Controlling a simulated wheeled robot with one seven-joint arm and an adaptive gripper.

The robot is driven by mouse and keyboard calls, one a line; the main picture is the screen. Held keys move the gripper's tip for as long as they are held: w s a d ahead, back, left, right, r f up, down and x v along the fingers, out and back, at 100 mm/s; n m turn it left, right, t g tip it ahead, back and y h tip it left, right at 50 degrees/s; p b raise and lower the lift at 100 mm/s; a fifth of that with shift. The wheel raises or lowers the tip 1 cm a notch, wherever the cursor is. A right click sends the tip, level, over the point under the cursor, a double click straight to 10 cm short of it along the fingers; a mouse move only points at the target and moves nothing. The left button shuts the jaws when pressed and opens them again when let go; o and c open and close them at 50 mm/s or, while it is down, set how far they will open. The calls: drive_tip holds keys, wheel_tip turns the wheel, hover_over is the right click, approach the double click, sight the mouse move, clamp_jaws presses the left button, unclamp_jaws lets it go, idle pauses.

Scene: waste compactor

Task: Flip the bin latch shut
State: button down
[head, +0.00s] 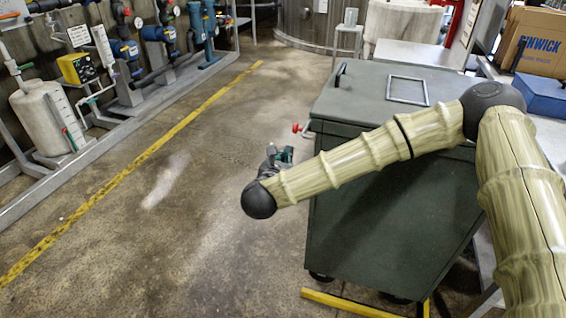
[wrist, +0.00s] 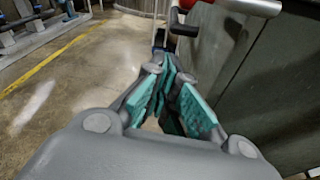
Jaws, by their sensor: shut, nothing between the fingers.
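The dark green bin (head: 395,215) stands right of centre in the head view, with its lid (head: 350,100) down. The latch, a metal rod with a red knob (head: 296,128), sticks out from the bin's left side near the top. In the wrist view, a red part (wrist: 196,3) and a silver bar (wrist: 245,6), likely the latch, are cut off by the top edge. My gripper (head: 287,154) is just below the red knob in the head view, apparently apart from it. Its teal-padded fingers (wrist: 167,72) are shut and empty, left of the bin wall.
A yellow floor line (head: 150,155) runs beside a pipe rack with a white tank (head: 45,118) at left. Open floor lies between it and the bin. A yellow floor bar (head: 350,304) lies at the bin's foot. A cardboard box (head: 540,45) is at upper right.

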sight(307, 128)
drive_tip(key=r, duration=0.1)
drive_tip(key=w+r, duration=0.1)
drive_tip(key=d+r, duration=0.1)
drive_tip(key=shift+w+d+r, duration=0.1)
drive_tip(key=shift+w+r, duration=0.1)
drive_tip(key=shift+w, duration=0.2)
